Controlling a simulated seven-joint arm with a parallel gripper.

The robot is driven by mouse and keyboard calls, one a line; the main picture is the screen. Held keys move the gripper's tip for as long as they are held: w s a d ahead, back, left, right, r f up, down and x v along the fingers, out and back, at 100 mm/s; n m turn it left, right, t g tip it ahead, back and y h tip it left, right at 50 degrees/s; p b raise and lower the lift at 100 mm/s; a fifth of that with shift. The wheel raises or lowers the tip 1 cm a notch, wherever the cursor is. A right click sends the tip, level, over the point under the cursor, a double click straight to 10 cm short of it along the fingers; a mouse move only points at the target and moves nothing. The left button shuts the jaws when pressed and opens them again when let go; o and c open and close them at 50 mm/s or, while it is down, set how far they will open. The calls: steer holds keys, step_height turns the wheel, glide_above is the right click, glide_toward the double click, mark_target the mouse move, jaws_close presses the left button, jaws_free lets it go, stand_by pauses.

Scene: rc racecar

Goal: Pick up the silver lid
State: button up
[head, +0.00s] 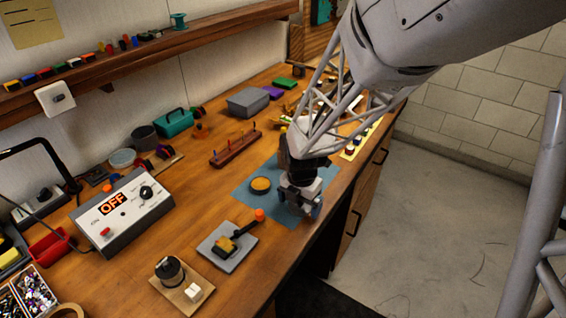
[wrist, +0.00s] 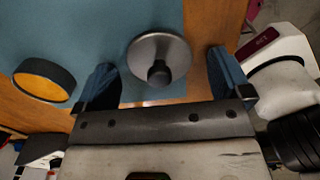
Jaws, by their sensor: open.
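The silver lid (wrist: 165,50) is a round grey metal disc with a dark knob standing up from its middle. In the wrist view it lies on the blue mat (wrist: 90,30) near the wooden edge. My gripper (wrist: 163,80) is open, with one blue finger on each side of the lid and its knob. Both fingers look apart from the lid, and I cannot tell the height gap. In the head view my gripper (head: 303,208) is over the right part of the mat and hides the lid.
A round dark-rimmed dish with orange inside (wrist: 43,80) sits left of the lid on the mat; it also shows in the head view (head: 261,184). A grey plate with an orange-knobbed lever (head: 228,247) is nearby. The bench's front edge (head: 318,230) is close.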

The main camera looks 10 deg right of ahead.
mark_target(300, 203)
stand_by(0.4)
steer(key=c, duration=1)
steer(key=shift+r, duration=0.15)
steer(key=shift+r, duration=1.4)
steer(key=shift+s+r, duration=0.2)
steer(key=shift+r, duration=0.15)
steer(key=s, duration=0.5)
steer(key=s+r, duration=0.1)
steer(key=s, duration=0.9)
steer(key=shift+s+d+r, duration=0.15)
steer(key=shift+s+d, duration=0.1)
steer(key=shift+d, duration=0.15)
steer(key=shift+w, duration=0.1)
